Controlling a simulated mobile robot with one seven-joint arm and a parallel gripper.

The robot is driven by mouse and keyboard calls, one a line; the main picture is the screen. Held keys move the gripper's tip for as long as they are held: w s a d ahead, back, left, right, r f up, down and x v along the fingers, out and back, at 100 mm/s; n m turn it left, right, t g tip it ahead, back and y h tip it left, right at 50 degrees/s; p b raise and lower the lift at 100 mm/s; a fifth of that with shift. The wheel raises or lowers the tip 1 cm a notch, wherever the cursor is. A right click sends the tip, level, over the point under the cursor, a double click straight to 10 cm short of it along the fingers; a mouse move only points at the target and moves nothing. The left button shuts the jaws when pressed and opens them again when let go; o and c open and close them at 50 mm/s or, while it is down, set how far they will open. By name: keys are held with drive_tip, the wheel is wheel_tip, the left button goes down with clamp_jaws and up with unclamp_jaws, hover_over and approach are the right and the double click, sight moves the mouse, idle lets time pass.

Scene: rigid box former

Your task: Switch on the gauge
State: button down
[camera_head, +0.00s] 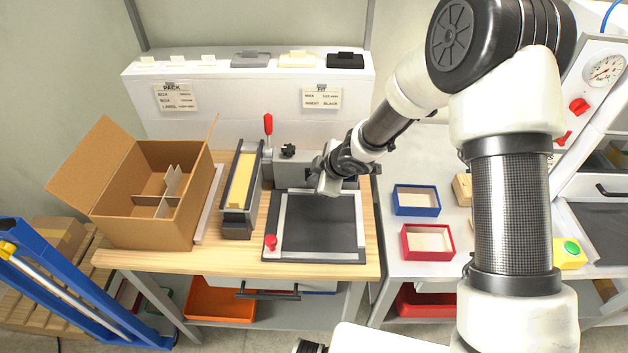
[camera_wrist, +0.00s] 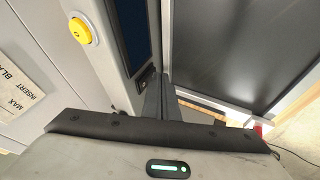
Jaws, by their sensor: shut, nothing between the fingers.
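My gripper (camera_head: 327,184) is shut and empty, above the back edge of a black plate with grey rails (camera_head: 320,225) on the wooden bench. In the wrist view my closed fingers (camera_wrist: 163,90) point between this plate (camera_wrist: 235,45) and a grey housing (camera_wrist: 115,60). The housing carries a dark, unlit screen (camera_wrist: 131,30) and a round yellow button (camera_wrist: 80,31) with a small mark. The button is left of my fingers and apart from them. In the head view my gripper hides much of this housing. A round dial gauge (camera_head: 605,68) is on the white machine at far right.
An open cardboard box (camera_head: 120,205) with dividers stands on the left. A red-handled lever (camera_head: 268,124) and a yellow-filled channel (camera_head: 240,180) are left of my gripper. A red knob (camera_head: 270,242) is at the plate's front corner. Blue (camera_head: 416,200) and red (camera_head: 427,242) trays lie right.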

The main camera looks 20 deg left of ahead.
drive_tip(key=shift+w+f, duration=0.15)
drive_tip(key=shift+w, duration=0.05)
drive_tip(key=shift+r+p, duration=0.85)
drive_tip(key=shift+r, duration=0.1)
